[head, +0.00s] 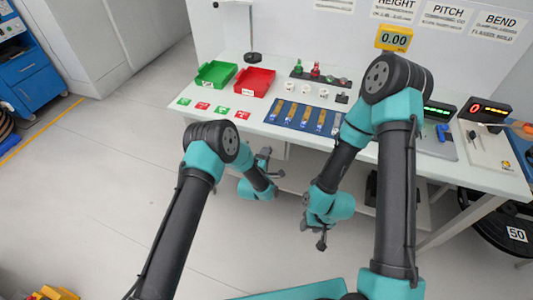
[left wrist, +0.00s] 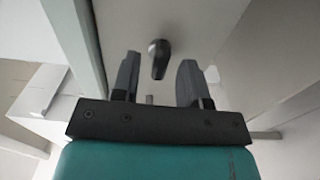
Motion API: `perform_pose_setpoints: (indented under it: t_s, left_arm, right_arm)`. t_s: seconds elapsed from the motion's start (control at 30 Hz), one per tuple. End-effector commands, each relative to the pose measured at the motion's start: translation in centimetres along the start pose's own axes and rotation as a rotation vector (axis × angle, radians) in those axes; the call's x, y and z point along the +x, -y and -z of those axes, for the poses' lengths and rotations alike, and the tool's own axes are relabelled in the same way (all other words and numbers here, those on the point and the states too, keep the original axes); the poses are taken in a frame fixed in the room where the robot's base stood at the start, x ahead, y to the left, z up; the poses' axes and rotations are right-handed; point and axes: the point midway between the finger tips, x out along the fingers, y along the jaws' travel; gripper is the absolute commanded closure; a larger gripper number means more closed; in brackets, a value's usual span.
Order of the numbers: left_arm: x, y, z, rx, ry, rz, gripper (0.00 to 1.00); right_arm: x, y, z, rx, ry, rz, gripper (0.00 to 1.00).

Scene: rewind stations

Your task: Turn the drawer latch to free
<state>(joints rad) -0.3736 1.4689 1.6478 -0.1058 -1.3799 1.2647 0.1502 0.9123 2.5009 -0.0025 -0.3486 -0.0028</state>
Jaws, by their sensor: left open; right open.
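A dark, rounded latch knob (left wrist: 159,58) stands out from a pale panel (left wrist: 205,22) in the left wrist view. My left gripper (head: 271,163) is open below the front edge of the workbench. In the left wrist view its two fingers (left wrist: 159,66) stand either side of the knob in the picture, with gaps on both sides. I cannot tell how far the knob is from the fingertips in depth. I cannot make out the latch in the head view. My right gripper (head: 313,236) is open and empty, low in front of the bench.
The white workbench (head: 188,111) carries a green bin (head: 215,75), a red bin (head: 254,82), a blue mat (head: 273,114) with strips, and small displays at the right. A black reel (head: 488,222) stands under its right end.

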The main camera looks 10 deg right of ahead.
Motion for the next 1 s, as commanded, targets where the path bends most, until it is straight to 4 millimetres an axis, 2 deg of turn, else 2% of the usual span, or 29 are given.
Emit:
perform_pose_setpoints:
  t_s: [0.2,0.47,0.87,1.0]
  left_arm:
    - [1.5,0.0,0.0,0.0,0.001,0.001,0.6]
    - [1.6,0.0,0.0,0.0,0.001,0.001,0.6]
    - [1.5,0.0,0.0,0.0,0.0,0.001,0.96]
    - [1.5,0.0,0.0,0.003,0.0,0.001,0.96]
  right_arm:
    - [0.0,0.0,0.0,0.0,0.0,0.0,0.57]
    - [0.0,0.0,0.0,0.0,0.0,0.0,0.57]
    - [0.0,0.0,0.0,0.0,0.0,0.0,0.57]
    - [0.0,0.0,0.0,0.0,0.0,0.0,0.57]
